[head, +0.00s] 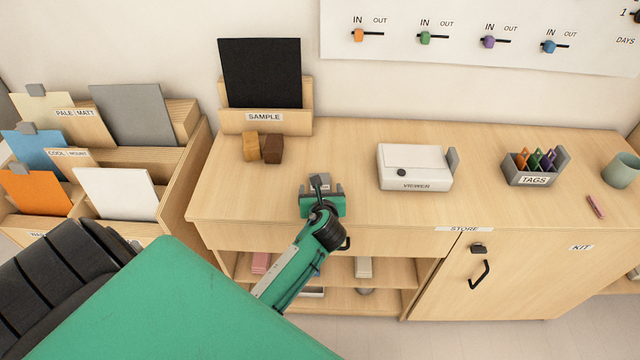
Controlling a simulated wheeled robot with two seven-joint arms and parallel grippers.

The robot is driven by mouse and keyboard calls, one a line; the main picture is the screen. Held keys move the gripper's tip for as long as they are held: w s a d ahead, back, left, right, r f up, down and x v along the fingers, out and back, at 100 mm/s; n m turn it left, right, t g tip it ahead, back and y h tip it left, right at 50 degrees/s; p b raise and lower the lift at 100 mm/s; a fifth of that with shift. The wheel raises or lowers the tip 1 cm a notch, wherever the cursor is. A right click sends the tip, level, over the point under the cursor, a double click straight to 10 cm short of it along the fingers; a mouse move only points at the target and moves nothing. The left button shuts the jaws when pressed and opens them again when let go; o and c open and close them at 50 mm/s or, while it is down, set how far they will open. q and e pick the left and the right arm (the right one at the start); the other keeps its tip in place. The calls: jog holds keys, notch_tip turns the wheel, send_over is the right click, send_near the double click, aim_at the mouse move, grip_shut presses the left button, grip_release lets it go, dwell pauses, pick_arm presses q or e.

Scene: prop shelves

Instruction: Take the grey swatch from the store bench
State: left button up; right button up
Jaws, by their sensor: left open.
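The store bench (380,218) is a pale wooden cabinet with a STORE label on its front edge. My left gripper (321,186) is open over the bench's front part, left of the viewer. A small grey piece shows at its fingertips; I cannot tell whether this is a swatch or part of the gripper. A large plain grey card (133,113) stands in the card rack left of the bench, apart from the gripper. My right gripper is not in view.
On the bench stand a SAMPLE holder (264,122) with a black card, two brown blocks (261,147), a white viewer (414,167), a tag box (535,167) and a green cup (621,170). The card rack (190,185) adjoins the left side. Bench top between blocks and viewer is largely clear.

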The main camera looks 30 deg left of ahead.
pick_arm(q)
jog(key=shift+w+a+f, duration=0.25)
jog(key=shift+w+a, duration=0.1)
jog(key=shift+w, duration=0.1)
jog(key=c, duration=1.1)
jog(key=shift+o, duration=0.2)
